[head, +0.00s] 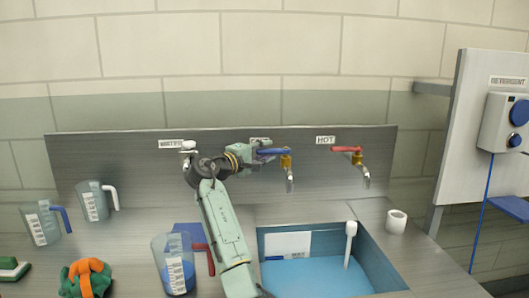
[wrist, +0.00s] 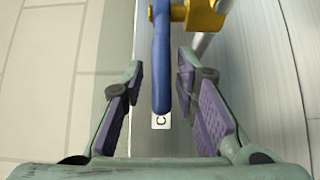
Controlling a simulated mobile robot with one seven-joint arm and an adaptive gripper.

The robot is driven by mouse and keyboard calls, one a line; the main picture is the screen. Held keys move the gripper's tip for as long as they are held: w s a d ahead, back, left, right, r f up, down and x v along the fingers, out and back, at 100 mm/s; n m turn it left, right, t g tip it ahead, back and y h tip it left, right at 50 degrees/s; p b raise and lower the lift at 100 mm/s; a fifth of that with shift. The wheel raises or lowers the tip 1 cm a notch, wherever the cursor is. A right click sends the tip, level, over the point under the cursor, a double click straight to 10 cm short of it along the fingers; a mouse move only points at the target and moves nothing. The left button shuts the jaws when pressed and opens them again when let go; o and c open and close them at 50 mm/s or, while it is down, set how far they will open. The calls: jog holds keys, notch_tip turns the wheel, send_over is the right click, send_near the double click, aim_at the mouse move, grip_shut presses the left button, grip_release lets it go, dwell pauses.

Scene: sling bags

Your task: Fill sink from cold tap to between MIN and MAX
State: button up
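The cold tap has a blue lever (head: 272,151) on a brass body, with its steel spout (head: 290,180) pointing down toward the sink. My gripper (head: 258,152) is at the lever's left end. In the wrist view my gripper (wrist: 160,75) is open, with the blue lever (wrist: 161,60) between its purple pads and a gap on either side. The sink (head: 385,262) has blue walls and a flat lighter blue surface (head: 318,275) low in it, possibly water. A white plate (head: 287,244) is on its back wall; its marks are too small to read. No stream shows below the spout.
The hot tap with a red lever (head: 347,149) is to the right. A white upright pipe (head: 350,243) stands in the sink and a white cup (head: 396,221) beside it.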

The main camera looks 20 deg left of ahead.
jog(key=shift+o, duration=0.3)
jog(key=v, duration=0.7)
jog(key=shift+s+a, duration=0.1)
jog(key=shift+s, duration=0.2)
